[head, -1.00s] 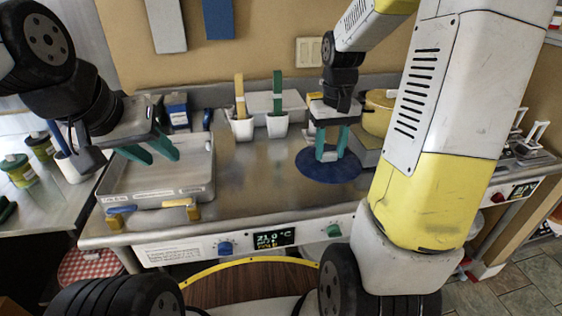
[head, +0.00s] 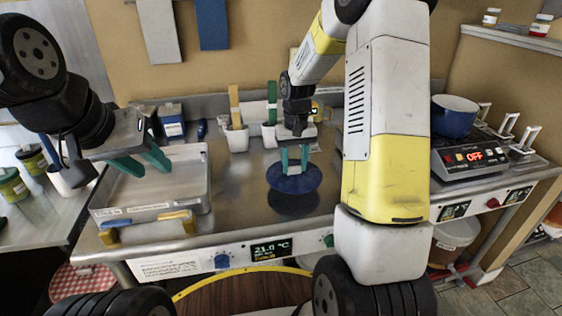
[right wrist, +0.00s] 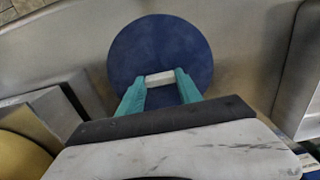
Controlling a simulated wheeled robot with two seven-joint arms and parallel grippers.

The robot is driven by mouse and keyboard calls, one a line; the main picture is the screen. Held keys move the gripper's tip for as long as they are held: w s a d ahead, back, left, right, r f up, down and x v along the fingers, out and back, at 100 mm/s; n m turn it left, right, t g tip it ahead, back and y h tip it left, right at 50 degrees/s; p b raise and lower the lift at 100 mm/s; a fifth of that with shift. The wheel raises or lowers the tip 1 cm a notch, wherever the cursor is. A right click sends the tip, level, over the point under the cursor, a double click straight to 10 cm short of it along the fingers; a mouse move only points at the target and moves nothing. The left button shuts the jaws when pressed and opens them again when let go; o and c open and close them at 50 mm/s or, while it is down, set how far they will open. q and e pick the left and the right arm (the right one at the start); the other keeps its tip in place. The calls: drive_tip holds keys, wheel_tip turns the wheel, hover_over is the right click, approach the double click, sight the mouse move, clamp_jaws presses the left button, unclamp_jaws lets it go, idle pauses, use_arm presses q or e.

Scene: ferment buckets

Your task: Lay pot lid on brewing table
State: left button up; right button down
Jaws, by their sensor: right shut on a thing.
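The pot lid (head: 294,181) is a round blue disc with a pale bar handle. It also shows in the right wrist view (right wrist: 160,45), with its handle (right wrist: 160,79) between the fingers. My right gripper (head: 294,165) is shut on the handle and holds the lid roughly level. The lid is over the steel brewing table (head: 235,190); a dark shadow or reflection shows below it, so it appears slightly above the surface. My left gripper (head: 146,165) is open and empty above the metal tray at the left.
The metal tray (head: 204,192) fills the table's left part. White holders (head: 236,139) with coloured-handled tools stand behind the lid. My right arm hides the table to the right. A blue pot (head: 454,118) sits on a burner reading OFF (head: 474,160). Clear steel surrounds the lid.

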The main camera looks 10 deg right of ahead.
sight(290, 172)
drive_tip(key=shift+w+a, duration=0.4)
drive_tip(key=shift+a, duration=0.05)
drive_tip(key=shift+w+a+f, duration=0.1)
drive_tip(key=shift+f, duration=1.7)
drive_tip(key=shift+f, duration=0.1)
drive_tip(key=c, duration=0.8)
unclamp_jaws()
